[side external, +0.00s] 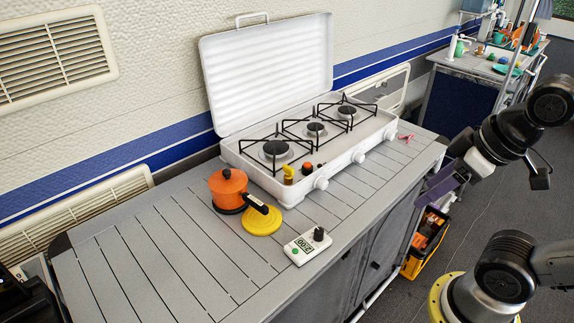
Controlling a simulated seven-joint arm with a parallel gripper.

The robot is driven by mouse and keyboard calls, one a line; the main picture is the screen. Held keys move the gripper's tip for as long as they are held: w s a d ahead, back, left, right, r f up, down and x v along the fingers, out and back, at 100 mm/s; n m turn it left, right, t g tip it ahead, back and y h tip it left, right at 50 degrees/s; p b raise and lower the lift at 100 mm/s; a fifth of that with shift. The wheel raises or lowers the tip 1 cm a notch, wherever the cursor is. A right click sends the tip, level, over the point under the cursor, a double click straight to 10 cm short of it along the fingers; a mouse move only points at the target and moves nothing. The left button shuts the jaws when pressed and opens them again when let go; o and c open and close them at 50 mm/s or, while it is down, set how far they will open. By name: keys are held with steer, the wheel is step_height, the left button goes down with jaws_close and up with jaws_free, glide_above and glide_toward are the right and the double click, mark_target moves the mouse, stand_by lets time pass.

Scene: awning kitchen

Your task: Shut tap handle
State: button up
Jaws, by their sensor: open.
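A white three-burner stove (300,170) with its lid raised stands on the near counter (130,250). An orange crate (425,243) is on the floor below my gripper.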

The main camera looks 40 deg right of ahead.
steer(key=w+d+r+n+h, duration=0.1)
steer(key=w+d+r+n, duration=0.1)
steer(key=w+r+n, duration=0.65)
steer(key=w+r+n+g+h, duration=0.2)
steer(key=w+r+n, duration=0.25)
steer(key=w, duration=0.55)
steer(key=n+g+h, duration=0.1)
steer(key=n+g, duration=0.1)
steer(key=n, duration=0.1)
glide_above(288, 167)
steer(key=s+a, duration=0.2)
steer(key=a, duration=0.2)
step_height(288, 167, down, 10)
steer(key=r, duration=0.1)
step_height(288, 167, down, 7)
steer(key=w+a+g, duration=0.1)
steer(key=w, duration=0.1)
steer(key=shift+n, duration=0.3)
steer(key=x, duration=1.3)
steer(key=shift+s+d, duration=0.1)
steer(key=shift+s, duration=0.1)
steer(key=shift+c, duration=0.2)
jaws_close()
